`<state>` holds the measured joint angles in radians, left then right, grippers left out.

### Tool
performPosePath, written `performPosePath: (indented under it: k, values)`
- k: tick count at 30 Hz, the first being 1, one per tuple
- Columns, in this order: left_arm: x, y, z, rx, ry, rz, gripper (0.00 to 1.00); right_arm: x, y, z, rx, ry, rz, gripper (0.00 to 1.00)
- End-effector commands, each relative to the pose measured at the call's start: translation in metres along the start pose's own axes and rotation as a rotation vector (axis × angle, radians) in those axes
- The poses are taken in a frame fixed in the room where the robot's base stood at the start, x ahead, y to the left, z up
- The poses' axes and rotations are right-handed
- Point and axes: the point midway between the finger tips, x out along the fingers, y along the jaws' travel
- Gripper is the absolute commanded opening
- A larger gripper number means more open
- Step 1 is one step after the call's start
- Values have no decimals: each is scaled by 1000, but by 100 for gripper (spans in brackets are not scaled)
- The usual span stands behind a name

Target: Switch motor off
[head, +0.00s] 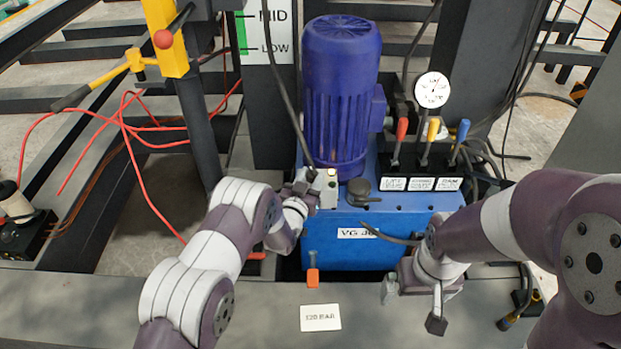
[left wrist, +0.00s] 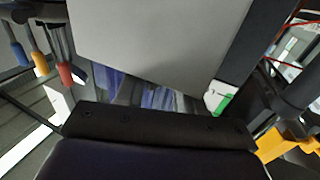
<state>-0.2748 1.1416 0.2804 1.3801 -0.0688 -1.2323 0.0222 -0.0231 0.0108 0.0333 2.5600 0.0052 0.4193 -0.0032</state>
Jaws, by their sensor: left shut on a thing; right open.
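The blue motor (head: 340,95) stands upright on the blue power unit tank (head: 350,245). A small pale switch box (head: 327,190) with a lit yellowish indicator on top sits at the motor's lower left. My left gripper (head: 303,188) is at the left side of this box, shut on a part of it that looks like the switch; the fingers hide the exact contact. In the left wrist view a plain grey face (left wrist: 160,40) fills the upper middle, and the fingertips are not clear. My right gripper (head: 413,296) is open and empty, low in front of the tank's right side.
Red, yellow and blue levers (head: 429,138) stand on a labelled valve block right of the motor, below a round gauge (head: 432,90). An orange-tipped handle (head: 313,275) and a 120 BAR card (head: 321,317) are at the front beam.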

Motion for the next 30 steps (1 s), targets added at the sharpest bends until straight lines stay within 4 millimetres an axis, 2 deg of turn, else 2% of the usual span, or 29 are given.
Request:
performPosePath:
  k: [10, 21, 22, 24, 30]
  values:
    - [2, 6, 1, 0, 4, -318, 7, 17, 0, 2, 0, 0, 0, 100]
    - [1, 6, 0, 0, 0, -355, 7, 17, 0, 2, 0, 0, 0, 100]
    - [1, 6, 0, 0, 0, -355, 44, 17, 0, 2, 0, 0, 0, 100]
    - [1, 6, 0, 0, 0, -355, 62, 17, 0, 2, 0, 0, 0, 100]
    - [1, 6, 0, -1, 0, -355, 62, 17, 0, 2, 0, 0, 0, 100]
